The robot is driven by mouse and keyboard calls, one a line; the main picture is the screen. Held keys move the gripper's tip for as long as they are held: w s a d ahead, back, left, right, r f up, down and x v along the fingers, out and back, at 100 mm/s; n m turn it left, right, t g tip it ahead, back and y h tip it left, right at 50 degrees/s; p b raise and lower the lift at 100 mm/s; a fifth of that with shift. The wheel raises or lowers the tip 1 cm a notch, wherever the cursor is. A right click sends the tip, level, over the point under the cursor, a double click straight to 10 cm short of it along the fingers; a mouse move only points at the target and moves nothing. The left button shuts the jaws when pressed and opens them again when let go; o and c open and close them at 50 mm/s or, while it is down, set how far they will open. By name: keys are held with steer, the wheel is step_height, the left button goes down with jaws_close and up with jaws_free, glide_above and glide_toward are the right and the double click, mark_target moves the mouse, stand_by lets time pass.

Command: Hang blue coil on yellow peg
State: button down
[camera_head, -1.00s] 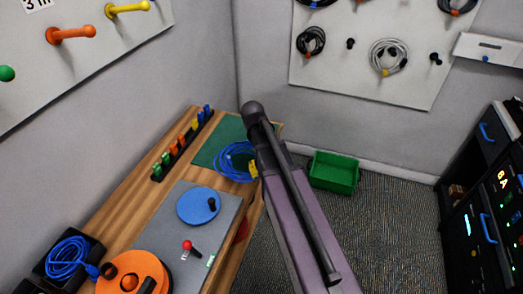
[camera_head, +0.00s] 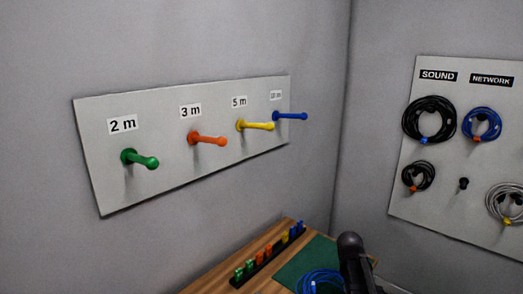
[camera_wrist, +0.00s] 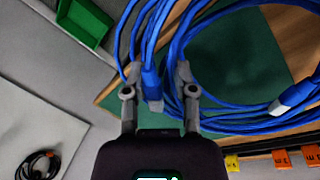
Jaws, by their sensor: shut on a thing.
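The blue coil (camera_head: 318,281) shows at the bottom edge of the head view, over the green mat, partly cut off and partly behind my arm. It fills the upper part of the wrist view as a bundle of blue loops (camera_wrist: 232,122). My gripper (camera_wrist: 158,82) is shut on a strand bundle of this coil, with one finger on each side. Whether the coil clears the mat is hard to tell. The yellow peg (camera_head: 256,126) sticks out of the wall board under the "5 m" label, well above and to the left of the coil in the head view.
A green peg (camera_head: 140,160), an orange peg (camera_head: 207,139) and a blue peg (camera_head: 291,116) share the board (camera_head: 165,180). A rack of coloured clips (camera_head: 265,258) stands on the wooden table by the green mat (camera_head: 300,262). A second board (camera_head: 450,195) holds other coils.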

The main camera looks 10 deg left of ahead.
steer(key=shift+r, duration=0.1)
steer(key=w+a+r+m+y+p, duration=0.2)
steer(key=w+a+r+y+p, duration=0.15)
steer(key=a+r+p, duration=0.35)
steer(key=w+a+r+m+y+p, duration=0.2)
steer(key=a+r+y+p, duration=0.35)
steer(key=a+r, duration=0.2)
steer(key=w+a+r+m+t+y+p, duration=0.2)
steer(key=r+p, duration=0.4)
steer(key=r, duration=0.6)
steer(key=w+a+r+m+t+y+p, duration=0.3)
steer(key=r+t+p, duration=0.3)
steer(key=r, duration=0.7)
steer(key=shift+w+a+t+y, duration=0.45)
steer(key=shift+w+t+y, duration=0.05)
steer(key=shift+w+y, duration=0.1)
steer(key=shift+a, duration=0.2)
steer(key=shift+r+b+x, duration=0.2)
steer(key=shift+b+x, duration=0.35)
steer(key=shift+x, duration=4)
steer(key=shift+r+b+x, duration=0.15)
steer(key=shift+b+x, duration=0.35)
steer(key=shift+x, duration=4.05)
steer(key=shift+w+a+f+b, duration=0.1)
steer(key=shift+f+b, duration=0.6)
steer(key=shift+w+a+f+b, duration=0.1)
steer(key=shift+f+b, duration=0.6)
